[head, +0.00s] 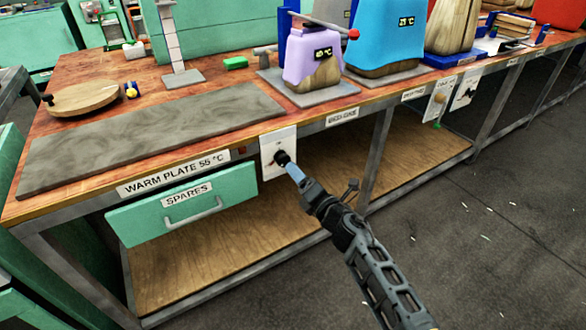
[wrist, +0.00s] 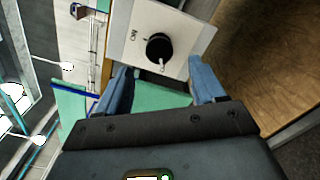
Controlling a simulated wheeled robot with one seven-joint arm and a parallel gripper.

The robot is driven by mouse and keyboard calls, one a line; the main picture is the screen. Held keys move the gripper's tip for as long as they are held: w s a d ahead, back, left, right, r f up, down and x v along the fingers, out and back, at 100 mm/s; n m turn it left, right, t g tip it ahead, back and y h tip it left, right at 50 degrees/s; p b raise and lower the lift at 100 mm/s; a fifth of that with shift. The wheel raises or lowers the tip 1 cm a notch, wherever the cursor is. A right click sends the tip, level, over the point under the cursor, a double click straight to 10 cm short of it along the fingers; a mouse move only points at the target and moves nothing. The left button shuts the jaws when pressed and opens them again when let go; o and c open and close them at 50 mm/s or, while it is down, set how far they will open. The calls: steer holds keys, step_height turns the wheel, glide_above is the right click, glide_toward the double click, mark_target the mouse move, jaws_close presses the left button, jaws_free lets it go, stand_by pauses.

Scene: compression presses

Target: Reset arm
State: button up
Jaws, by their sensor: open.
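My gripper (head: 289,167) is stretched toward the front of the workbench, at a white switch plate with a black knob. In the wrist view my gripper (wrist: 160,82) is open, with its two blue fingers apart and nothing between them. The black knob (wrist: 159,48) sits just beyond the fingertips on the white plate (wrist: 195,35). The word "ON" shows beside the knob. In the head view the plate (head: 268,145) hangs at the bench's front edge, and my gripper partly covers the knob. I cannot tell whether a finger touches the knob or plate.
The green "SPARES" drawer (head: 185,205) is left of the plate, below the grey warm plate (head: 150,130). A purple-draped press (head: 310,60) and a blue one (head: 385,35) stand on the bench. A wooden lower shelf (head: 230,250) lies underneath.

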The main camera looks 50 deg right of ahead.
steer(key=shift+s+a, duration=0.15)
steer(key=shift+s, duration=0.35)
steer(key=s+a+r+m+y+p, duration=0.3)
steer(key=s+a+m, duration=0.6)
steer(key=s+a, duration=0.9)
steer(key=s+a+r+m+g+y+p, duration=0.1)
steer(key=s+a+r+m, duration=0.1)
steer(key=s+r+m, duration=0.4)
steer(key=s+a+r+m+g+y+p, duration=0.1)
steer(key=s+a+r+m, duration=0.2)
steer(key=s, duration=1.1)
step_height(320, 180, up, 7)
steer(key=m, duration=0.3)
steer(key=shift+s+a+f+g, duration=0.15)
steer(key=shift+g, duration=0.15)
